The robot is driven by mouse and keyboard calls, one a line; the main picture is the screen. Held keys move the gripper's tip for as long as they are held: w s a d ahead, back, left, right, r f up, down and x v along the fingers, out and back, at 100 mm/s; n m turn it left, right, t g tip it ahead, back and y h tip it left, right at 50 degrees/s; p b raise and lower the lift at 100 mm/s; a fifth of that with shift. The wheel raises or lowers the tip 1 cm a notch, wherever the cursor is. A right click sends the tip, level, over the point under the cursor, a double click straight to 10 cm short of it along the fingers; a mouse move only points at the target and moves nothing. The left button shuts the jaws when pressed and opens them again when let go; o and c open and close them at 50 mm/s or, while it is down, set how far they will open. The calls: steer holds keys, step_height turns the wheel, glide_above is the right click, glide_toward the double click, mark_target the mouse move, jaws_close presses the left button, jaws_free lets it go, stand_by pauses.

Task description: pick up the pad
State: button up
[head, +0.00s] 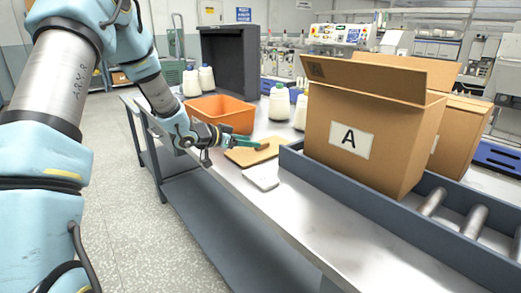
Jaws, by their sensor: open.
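A flat tan pad-like piece (269,152) lies on the metal table, partly hidden behind my gripper. A small flat white pad-like block (262,177) lies just in front of it, near the table edge. The picture does not settle which of the two is the pad. My gripper (260,146) has green fingers and reaches in from the left, over the tan piece. Its jaws are open and nothing shows held in them. I cannot tell whether the fingers touch the tan piece.
An orange bin (222,112) stands behind my gripper. White thread cones (279,103) stand beyond it. A cardboard box marked A (365,146) sits in a blue-grey roller conveyor (350,188) at the right. The table's front strip (300,222) is clear.

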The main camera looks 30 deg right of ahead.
mark_target(262, 147)
steer(key=p+x, duration=0.1)
steer(key=x, duration=0.4)
steer(key=shift+c, duration=0.4)
jaws_close()
